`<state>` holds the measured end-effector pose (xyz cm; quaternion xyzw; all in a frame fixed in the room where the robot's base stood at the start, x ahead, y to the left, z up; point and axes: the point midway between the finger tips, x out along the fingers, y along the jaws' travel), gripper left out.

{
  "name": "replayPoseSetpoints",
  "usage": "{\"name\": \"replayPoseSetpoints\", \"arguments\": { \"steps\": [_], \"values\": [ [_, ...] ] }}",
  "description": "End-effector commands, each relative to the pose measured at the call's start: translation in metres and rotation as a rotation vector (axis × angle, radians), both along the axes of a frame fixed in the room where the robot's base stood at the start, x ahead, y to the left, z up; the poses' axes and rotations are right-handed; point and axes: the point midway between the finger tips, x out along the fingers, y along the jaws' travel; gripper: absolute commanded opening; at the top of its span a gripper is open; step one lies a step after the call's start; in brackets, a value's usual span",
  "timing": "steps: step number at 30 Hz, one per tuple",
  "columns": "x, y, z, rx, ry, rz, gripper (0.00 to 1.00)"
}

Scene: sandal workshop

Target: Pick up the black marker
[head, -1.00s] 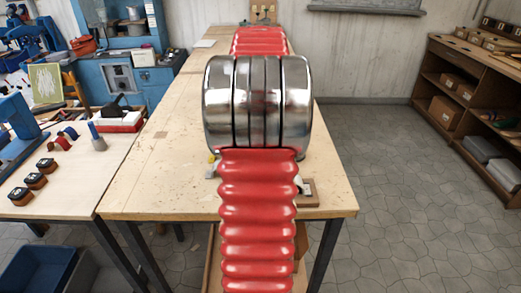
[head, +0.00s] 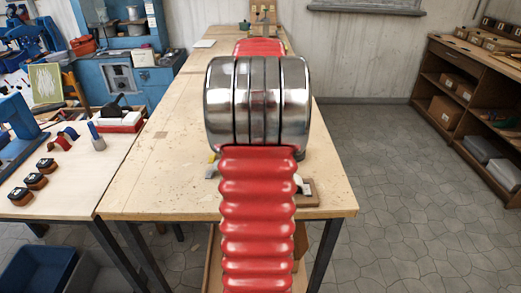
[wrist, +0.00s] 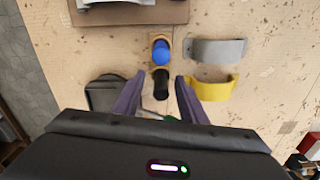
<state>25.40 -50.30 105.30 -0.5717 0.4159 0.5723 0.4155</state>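The black marker (wrist: 161,84) shows in the wrist view, seen nearly from above, just below a blue round-topped piece (wrist: 161,52) that may be another marker. Both seem to stand in a narrow wooden holder (wrist: 175,42). My gripper (wrist: 160,79) is open, with one purple finger on each side of the black marker. A gap shows on both sides, and I cannot tell how far above or below its top the fingertips are. In the head view my own arm hides the gripper and the marker.
A grey curved piece (wrist: 215,50) and a yellow curved piece (wrist: 213,90) lie to the right. A dark square item (wrist: 104,94) is close to the left finger. A brown board (wrist: 88,14) lies beyond. Bare wooden bench (head: 160,185) surrounds them, with a tool table (head: 75,195) at left.

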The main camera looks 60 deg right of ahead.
Motion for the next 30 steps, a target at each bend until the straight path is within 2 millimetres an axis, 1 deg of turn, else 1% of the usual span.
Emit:
{"name": "replayPoseSetpoints", "arguments": {
  "steps": [2, 16, 25, 28, 30],
  "values": [
    [0.0, 0.0, 0.0, 0.0, 0.0, 0.0, 0.37],
    [0.0, 0.0, 0.0, 0.0, 0.0, 0.0, 0.04],
    [0.0, 0.0, 0.002, -0.001, 0.0, 0.001, 0.03],
    [0.001, -0.001, 0.009, -0.003, -0.001, 0.001, 0.03],
    [0.001, -0.001, 0.017, -0.003, -0.001, 0.001, 0.03]
  ]
}}
